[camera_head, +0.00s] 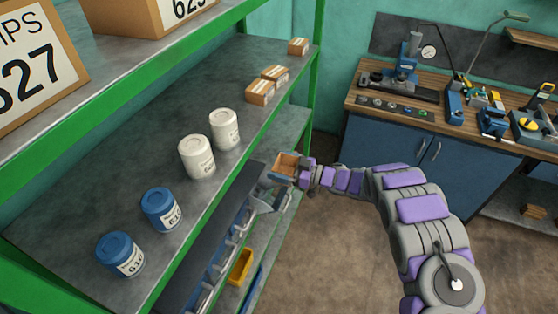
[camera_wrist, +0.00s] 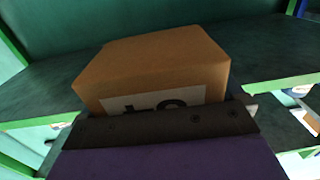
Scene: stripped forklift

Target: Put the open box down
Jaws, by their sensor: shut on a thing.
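The small brown open box (camera_head: 285,163) is at the end of my outstretched arm, beside the edge of the green-framed shelf. Its hollow top faces the body camera. My gripper (camera_head: 292,174) is shut on it. In the wrist view the box (camera_wrist: 155,65) fills the middle, with a white label partly hidden behind my gripper's dark edge (camera_wrist: 160,125). Dark shelf surfaces show behind and to both sides of the box there. I cannot tell whether the box touches a shelf.
The upper shelf (camera_head: 120,150) holds two white cans (camera_head: 210,145), two blue cans (camera_head: 140,232) and several small boxes (camera_head: 268,84). Green posts and rails edge it. A yellow bin (camera_head: 240,267) sits lower down. A blue workbench (camera_head: 390,150) with tools stands at the back right. Open floor lies between.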

